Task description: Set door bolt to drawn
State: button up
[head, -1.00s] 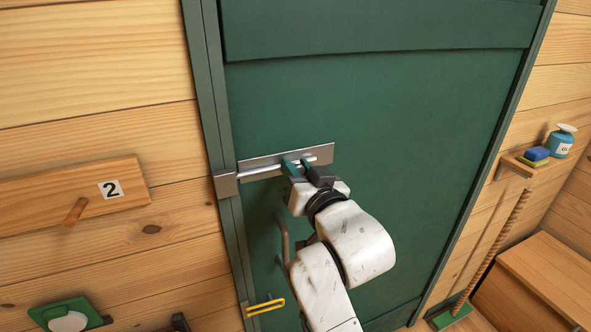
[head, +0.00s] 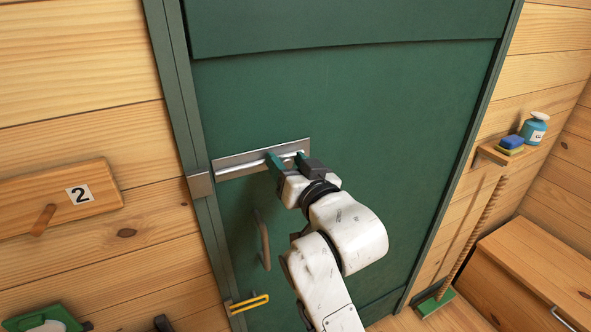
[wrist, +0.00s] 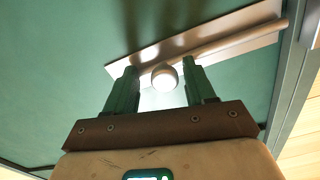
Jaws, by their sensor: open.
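The door bolt is a metal rod (head: 240,167) on a silver plate (head: 228,161) across the green door. In the wrist view the rod (wrist: 238,44) runs right from a round knob (wrist: 165,77) and its end shows near the plate's right end. A metal keeper (head: 199,184) sits on the door frame beside the plate; whether the rod enters it I cannot tell. My gripper (head: 287,160) is at the right half of the plate. In the wrist view my gripper (wrist: 160,70) is open, with one green finger on each side of the knob and visible gaps.
A door handle (head: 263,242) and a yellow latch (head: 249,303) are below the bolt. A peg board (head: 85,203) marked 2 is at left. A shelf (head: 497,155) with a bottle and sponge is at right. The door face right of the plate is clear.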

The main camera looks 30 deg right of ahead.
jog(key=s+b, duration=0.2)
jog(key=s, duration=0.8)
jog(key=shift+s, duration=0.35)
jog(key=s+d+f+g, duration=0.2)
jog(key=s+f+g, duration=0.2)
jog(key=f, duration=0.7)
jog(key=s+d+f+g, duration=0.2)
jog(key=s+f+g, duration=0.15)
jog(key=f, duration=0.65)
jog(key=s+d+f+n+g, duration=0.1)
jog(key=s+f+g, duration=0.3)
jog(key=s+f, duration=0.4)
jog(key=s+f+n+g, duration=0.1)
jog(key=s+f+g, duration=0.4)
jog(key=s+f, duration=0.3)
jog(key=s, duration=0.4)
jog(key=shift+s+d, duration=0.15)
jog(key=shift+d, duration=0.25)
